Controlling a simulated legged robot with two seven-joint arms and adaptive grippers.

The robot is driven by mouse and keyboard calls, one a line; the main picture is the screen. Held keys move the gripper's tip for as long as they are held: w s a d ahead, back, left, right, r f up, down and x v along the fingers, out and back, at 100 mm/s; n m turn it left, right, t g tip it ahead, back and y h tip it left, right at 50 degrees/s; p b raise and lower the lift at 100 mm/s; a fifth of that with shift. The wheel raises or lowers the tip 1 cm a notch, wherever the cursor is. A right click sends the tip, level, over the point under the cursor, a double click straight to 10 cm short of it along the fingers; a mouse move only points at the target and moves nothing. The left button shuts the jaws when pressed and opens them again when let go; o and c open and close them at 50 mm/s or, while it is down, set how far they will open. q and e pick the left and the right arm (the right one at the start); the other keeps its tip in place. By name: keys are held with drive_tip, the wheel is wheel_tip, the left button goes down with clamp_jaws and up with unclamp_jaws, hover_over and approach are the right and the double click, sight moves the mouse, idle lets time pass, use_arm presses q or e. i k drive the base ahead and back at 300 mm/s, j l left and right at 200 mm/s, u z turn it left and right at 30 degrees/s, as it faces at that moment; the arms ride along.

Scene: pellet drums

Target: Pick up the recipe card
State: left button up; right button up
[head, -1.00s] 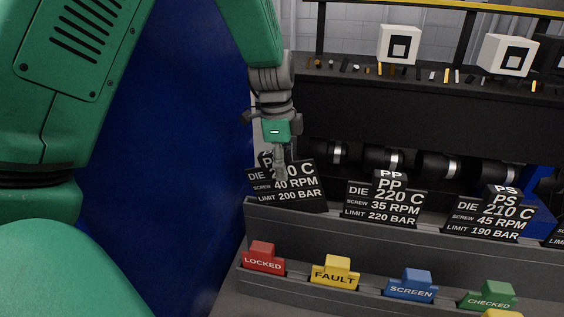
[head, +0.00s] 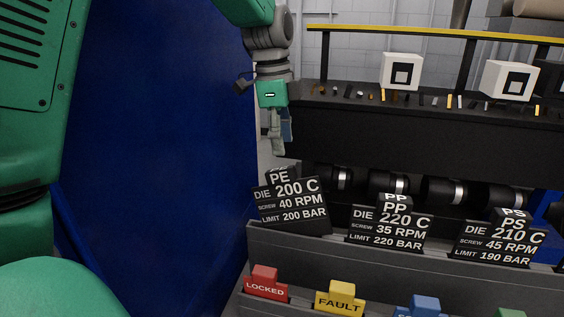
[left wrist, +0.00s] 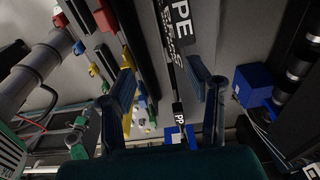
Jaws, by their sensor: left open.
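Black recipe cards with white print stand in a row in the dark rack (head: 400,262). In the left wrist view the PE card (left wrist: 181,32) lies beyond the gap between the spread fingers of the gripper (left wrist: 162,74). My right gripper is not in view.
On the lower front ledge are coloured tags: red LOCKED (head: 266,284), yellow FAULT (head: 340,300), a blue one (head: 420,307) and a green one. A blue panel (head: 160,150) fills the left. A dark shelf with white marker cubes (head: 401,71) stands behind the cards.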

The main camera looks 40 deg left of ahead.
sight(287, 203)
drive_tip(key=k+l, duration=0.35)
drive_tip(key=l, duration=0.15)
drive_tip(key=k+l, duration=0.4)
drive_tip(key=l, duration=0.1)
